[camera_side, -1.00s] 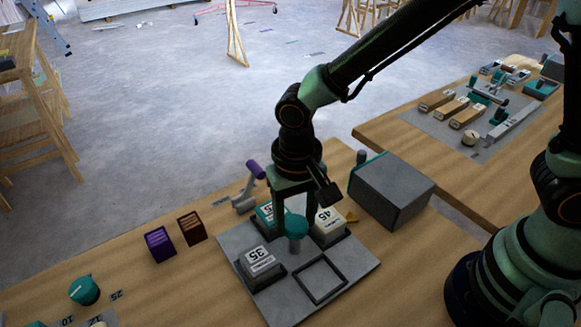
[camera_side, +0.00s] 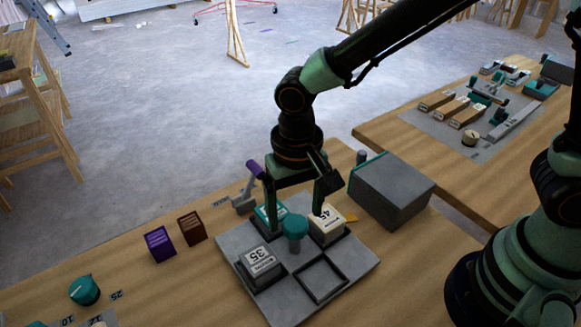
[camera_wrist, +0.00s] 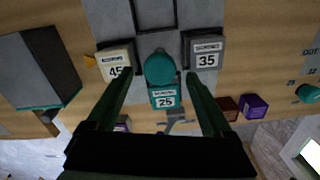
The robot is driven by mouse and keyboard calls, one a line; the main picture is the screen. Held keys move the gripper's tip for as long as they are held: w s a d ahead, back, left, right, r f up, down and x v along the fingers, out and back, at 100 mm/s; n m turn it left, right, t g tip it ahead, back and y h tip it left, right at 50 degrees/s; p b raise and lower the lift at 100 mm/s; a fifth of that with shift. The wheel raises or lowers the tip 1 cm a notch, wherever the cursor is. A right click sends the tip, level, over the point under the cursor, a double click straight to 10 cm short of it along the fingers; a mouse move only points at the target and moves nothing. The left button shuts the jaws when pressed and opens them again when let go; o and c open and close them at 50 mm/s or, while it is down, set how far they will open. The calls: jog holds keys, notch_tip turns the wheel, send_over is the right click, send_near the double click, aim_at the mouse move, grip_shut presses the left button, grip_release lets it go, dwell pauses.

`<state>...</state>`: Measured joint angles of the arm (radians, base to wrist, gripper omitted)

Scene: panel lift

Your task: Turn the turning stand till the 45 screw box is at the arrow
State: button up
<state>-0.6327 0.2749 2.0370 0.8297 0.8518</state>
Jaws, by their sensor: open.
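The turning stand (camera_side: 290,308) is a grey square plate with a teal knob (camera_side: 295,227) at its middle. The cream 45 screw box (camera_side: 326,228) sits in its back right holder, beside the yellow arrow (camera_side: 351,217). In the wrist view the 45 box (camera_wrist: 115,64) also lies right beside the arrow (camera_wrist: 89,60). My gripper (camera_side: 295,208) is open and empty above the knob, its fingers apart on either side of it. In the wrist view the knob (camera_wrist: 159,68) shows between the fingers, touching neither as far as I can see.
The stand also carries a teal 25 box (camera_wrist: 164,98) and a grey 35 box (camera_side: 260,263); one holder (camera_side: 321,281) is empty. A large grey box (camera_side: 392,190) stands close on the right. Purple (camera_side: 160,244) and brown (camera_side: 192,228) blocks stand left.

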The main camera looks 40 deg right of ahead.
notch_tip(320, 180, up, 10)
dwell(0.4)
jog(key=shift+d, duration=0.1)
jog(key=d+r+n+t, duration=0.1)
jog(key=d+r+t, duration=0.1)
jog(key=d, duration=0.9)
jog(key=s+d+r+n+t, duration=0.1)
jog(key=d+r+t, duration=0.1)
jog(key=d, duration=0.9)
jog(key=shift+s+r+n+t, duration=0.2)
jog(key=shift+s+n+t, duration=0.1)
jog(key=shift+t, duration=0.5)
